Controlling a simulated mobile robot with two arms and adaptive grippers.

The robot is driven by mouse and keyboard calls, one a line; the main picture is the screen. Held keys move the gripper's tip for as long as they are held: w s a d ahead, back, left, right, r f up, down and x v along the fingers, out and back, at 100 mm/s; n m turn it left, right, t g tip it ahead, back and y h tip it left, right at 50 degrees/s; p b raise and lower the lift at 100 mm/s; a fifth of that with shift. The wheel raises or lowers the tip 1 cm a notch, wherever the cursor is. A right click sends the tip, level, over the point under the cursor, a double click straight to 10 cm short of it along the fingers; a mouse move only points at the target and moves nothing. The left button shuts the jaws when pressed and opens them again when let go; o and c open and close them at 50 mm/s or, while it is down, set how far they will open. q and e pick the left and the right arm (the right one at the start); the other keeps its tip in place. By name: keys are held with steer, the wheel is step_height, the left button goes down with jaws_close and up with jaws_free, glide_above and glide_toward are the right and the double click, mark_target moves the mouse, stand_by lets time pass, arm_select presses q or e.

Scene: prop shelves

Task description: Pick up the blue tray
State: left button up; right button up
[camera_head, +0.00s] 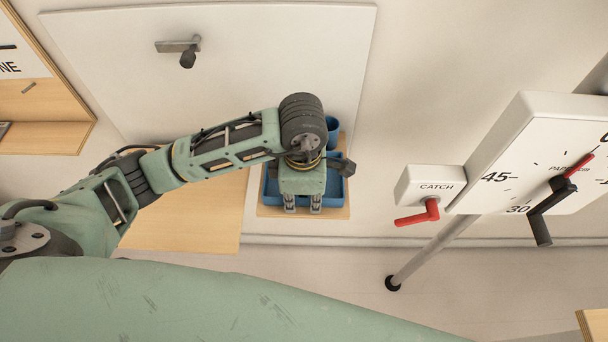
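The blue tray (335,194) lies on a small wooden shelf (265,212) against the pale wall, near the middle of the head view. My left gripper (302,205) comes in from the left and is over the tray, covering its middle. Its two fingers are apart at the tray's near side, with a gap between them. I cannot tell whether the fingertips touch the tray. My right gripper is not in view.
A blue cup (332,132) stands behind the tray, partly hidden by my arm. A wooden surface (195,215) is to the left. A white box with a red lever (420,214) and a dial panel (545,165) are to the right. A door-like panel with a handle (187,58) is behind.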

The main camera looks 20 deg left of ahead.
arm_select(q)
jaws_close()
steer(key=shift+r, duration=0.1)
stand_by(0.4)
